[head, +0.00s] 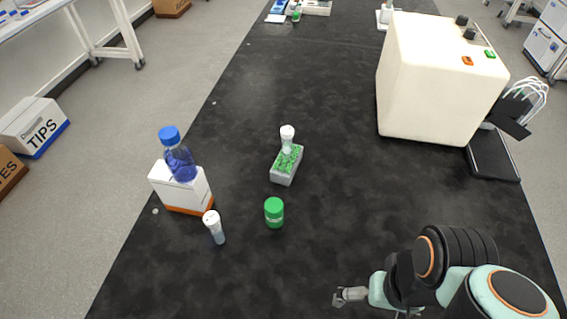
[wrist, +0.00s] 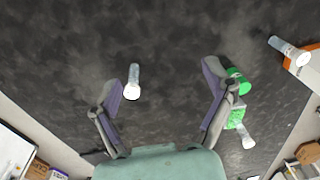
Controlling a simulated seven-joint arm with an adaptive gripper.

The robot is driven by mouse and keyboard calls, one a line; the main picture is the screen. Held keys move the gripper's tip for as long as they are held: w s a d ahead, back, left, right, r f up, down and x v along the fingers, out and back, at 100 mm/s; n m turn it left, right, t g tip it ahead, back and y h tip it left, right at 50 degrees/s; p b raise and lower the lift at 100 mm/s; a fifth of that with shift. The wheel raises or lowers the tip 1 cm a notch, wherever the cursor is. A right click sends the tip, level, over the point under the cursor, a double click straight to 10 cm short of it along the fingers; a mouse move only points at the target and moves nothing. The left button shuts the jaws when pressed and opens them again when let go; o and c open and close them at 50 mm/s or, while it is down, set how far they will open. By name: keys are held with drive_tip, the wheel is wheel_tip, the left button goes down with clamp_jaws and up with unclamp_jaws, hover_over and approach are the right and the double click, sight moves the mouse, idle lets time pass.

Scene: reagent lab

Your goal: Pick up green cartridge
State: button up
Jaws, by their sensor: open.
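The green cartridge appears to be the short green-capped cylinder (head: 274,213) standing upright on the black bench, in front of the small rack in the head view. In the wrist view the green cartridge (wrist: 240,82) shows just outside the right finger, which partly covers it. My gripper (head: 342,298) is low at the bottom of the head view, to the right of and nearer than the cartridge. In the wrist view my gripper (wrist: 163,78) is open, with its fingers wide apart and holding nothing. A pale tube (wrist: 132,82) appears near the left finger, apparently on the bench.
A grey rack with green contents (head: 284,178) and a white-capped tube (head: 288,138) stand behind the cartridge. A white-capped tube (head: 214,226) and a white-orange box (head: 180,190) under a blue-capped bottle (head: 178,158) are left. A large cream machine (head: 430,80) stands back right. The bench between is clear.

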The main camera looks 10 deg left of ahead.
drive_tip(key=w+a+r+m+t, duration=0.2)
drive_tip(key=w, duration=0.8)
drive_tip(key=w+a+r+m+t, duration=0.1)
drive_tip(key=w+a+r+m, duration=0.15)
drive_tip(key=w, duration=0.85)
drive_tip(key=n+g, duration=0.1)
hover_over(274, 205)
drive_tip(key=w+d, duration=0.4)
drive_tip(key=d, duration=0.1)
drive_tip(key=s+d+x, duration=0.1)
drive_tip(key=s+x, duration=0.1)
drive_tip(key=x, duration=0.8)
drive_tip(key=s+a+f, duration=0.1)
drive_tip(key=a+f, duration=0.1)
drive_tip(key=f, duration=0.1)
drive_tip(key=s+a+f+n+g, duration=0.1)
drive_tip(key=f, duration=0.3)
drive_tip(key=s+a+f+n+g, duration=0.1)
drive_tip(key=s+a+f, duration=0.1)
drive_tip(key=f, duration=0.1)
drive_tip(key=shift+a+f+h, duration=0.3)
drive_tip(key=shift+a+f, duration=0.05)
wheel_tip(274, 205, down, 5)
drive_tip(key=shift+r, duration=0.1)
drive_tip(key=shift+f, duration=0.65)
